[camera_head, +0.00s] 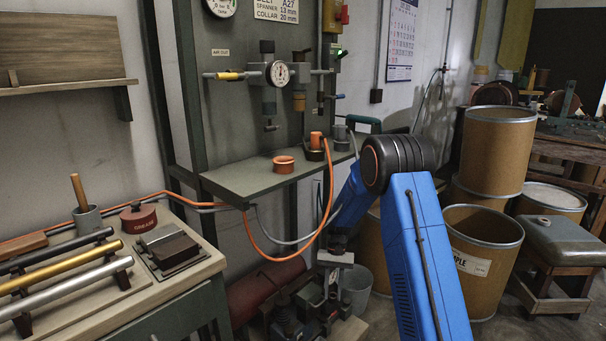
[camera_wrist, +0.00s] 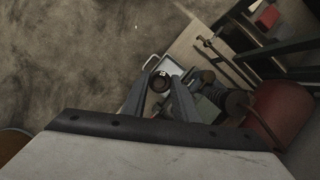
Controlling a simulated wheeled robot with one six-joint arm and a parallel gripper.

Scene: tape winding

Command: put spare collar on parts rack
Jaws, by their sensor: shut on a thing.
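My gripper (camera_wrist: 161,88) is shut on a small dark round piece (camera_wrist: 159,84) with a pale mark on its top, likely the spare collar. In the wrist view the piece sits between the two grey fingertips, above a pale-edged tray-like surface (camera_wrist: 150,66). I cannot tell if it touches that surface. In the head view my gripper is low beneath the grey shelf, and its fingertips and the piece are hard to make out. An orange ring-shaped part (camera_head: 284,164) rests on the grey shelf (camera_head: 245,182). I cannot tell surely which thing is the parts rack.
A workbench (camera_head: 165,290) with rods and a red weight (camera_head: 138,217) stands at the left. An orange hose (camera_head: 262,250) loops below the shelf. Brown drums (camera_head: 497,150) and a stool (camera_head: 562,240) stand at the right. The wrist view shows a red cylinder (camera_wrist: 282,112) and bare floor (camera_wrist: 75,60).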

